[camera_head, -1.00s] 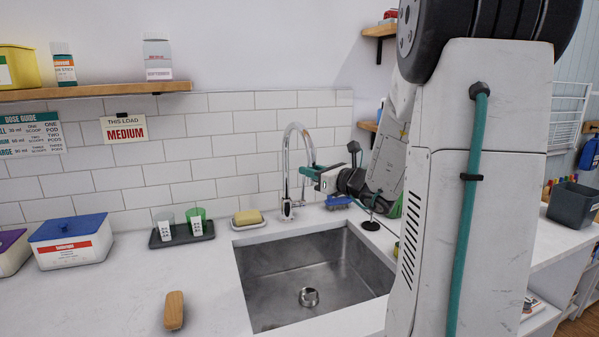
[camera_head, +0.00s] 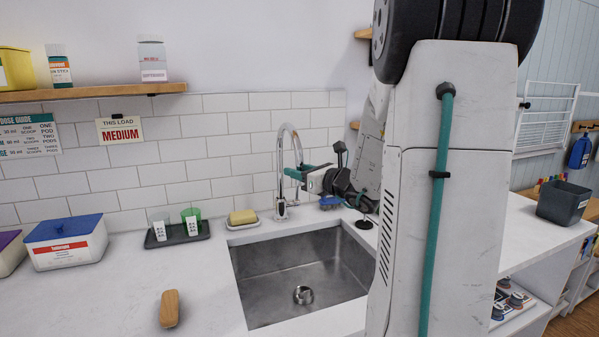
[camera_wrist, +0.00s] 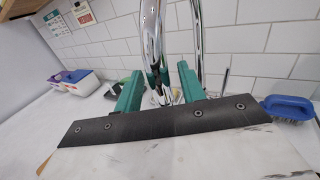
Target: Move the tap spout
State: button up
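The chrome tap spout (camera_head: 292,127) arches up from its base at the back edge of the sink and curves over to the right. It also shows large in the wrist view (camera_wrist: 152,35). My gripper (camera_head: 292,172) is at the spout's downward end. In the wrist view my gripper (camera_wrist: 160,85) has its two teal fingers apart, with the chrome tube between them and gaps beside it. A second chrome tube (camera_wrist: 196,40) stands behind the right finger. Contact with the spout is not clear.
A steel sink (camera_head: 250,262) lies below the tap. A yellow sponge on a dish (camera_head: 243,217), a dark tray with cups (camera_head: 180,234) and a wooden-backed brush (camera_head: 169,308) are left of it. A blue brush (camera_wrist: 290,108) lies right of the tap. The left counter has free room.

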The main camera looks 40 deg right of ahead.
jog(key=shift+s, duration=0.1)
jog(key=s, duration=0.7)
jog(key=shift+s, duration=0.35)
jog(key=shift+d, duration=0.1)
jog(key=s+a+f+n+g+y, duration=0.2)
jog(key=a+f+n+g+y, duration=0.15)
jog(key=a+n, duration=0.4)
jog(key=s+a+f+n+g+y, duration=0.25)
jog(key=a+n+g+y, duration=0.2)
jog(key=a+n, duration=0.35)
jog(key=s+a+n+g+h, duration=0.8)
jog(key=s+a+n, duration=0.6)
jog(key=n, duration=0.6)
jog(key=shift+s+a+r+g+h, duration=0.25)
jog(key=shift+s+r+g+h, duration=0.05)
jog(key=shift+s, duration=0.1)
